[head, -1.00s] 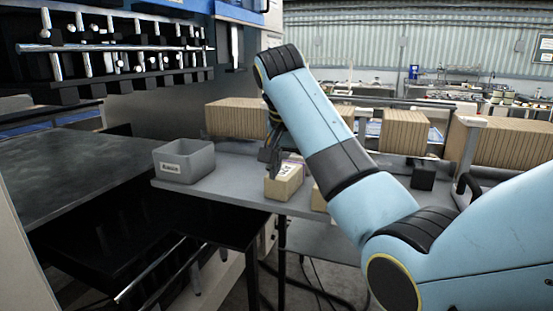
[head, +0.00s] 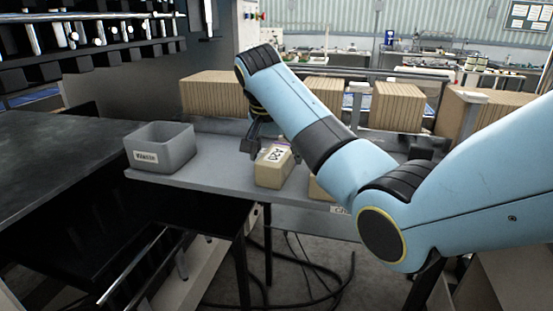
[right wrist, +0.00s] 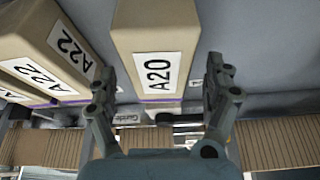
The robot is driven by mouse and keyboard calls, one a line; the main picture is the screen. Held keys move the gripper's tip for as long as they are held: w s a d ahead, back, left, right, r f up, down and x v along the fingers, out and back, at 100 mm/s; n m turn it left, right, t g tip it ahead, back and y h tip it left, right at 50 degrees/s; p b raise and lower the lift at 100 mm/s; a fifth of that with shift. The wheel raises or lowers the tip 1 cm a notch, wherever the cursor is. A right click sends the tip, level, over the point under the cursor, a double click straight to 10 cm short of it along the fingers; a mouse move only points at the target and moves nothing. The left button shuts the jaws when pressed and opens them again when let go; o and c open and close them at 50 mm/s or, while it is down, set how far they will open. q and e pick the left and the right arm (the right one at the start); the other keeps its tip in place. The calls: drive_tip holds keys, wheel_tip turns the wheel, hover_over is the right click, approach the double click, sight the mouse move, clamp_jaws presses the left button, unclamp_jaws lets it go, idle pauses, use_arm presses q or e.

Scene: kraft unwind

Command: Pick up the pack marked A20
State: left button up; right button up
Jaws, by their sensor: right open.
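The pack marked A20 (head: 272,165) is a tan block with a white label, standing on the grey shelf. It also shows in the right wrist view (right wrist: 142,38), its A20 label facing the camera. My right gripper (head: 258,150) is at the pack's upper left in the head view, partly hidden by my arm. In the right wrist view my right gripper (right wrist: 163,78) is open, one finger on each side of the pack's labelled end. I cannot tell whether the fingers touch it. My left gripper is not in view.
Packs marked A22 (right wrist: 75,42) stand close beside A20. A grey labelled bin (head: 176,158) stands at the shelf's left end. Stacks of brown cardboard (head: 212,95) line the back. The grey shelf (head: 215,172) is bare between bin and A20.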

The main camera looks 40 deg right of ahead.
drive_tip(key=shift+d+f, duration=0.2)
drive_tip(key=shift+f, duration=0.35)
drive_tip(key=shift+w, duration=0.15)
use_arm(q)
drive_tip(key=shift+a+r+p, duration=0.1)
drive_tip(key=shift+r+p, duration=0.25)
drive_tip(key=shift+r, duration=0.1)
use_arm(e)
drive_tip(key=shift+f, duration=0.25)
drive_tip(key=shift+c, duration=0.4)
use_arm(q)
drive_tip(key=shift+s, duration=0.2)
use_arm(e)
drive_tip(key=c, duration=1.4)
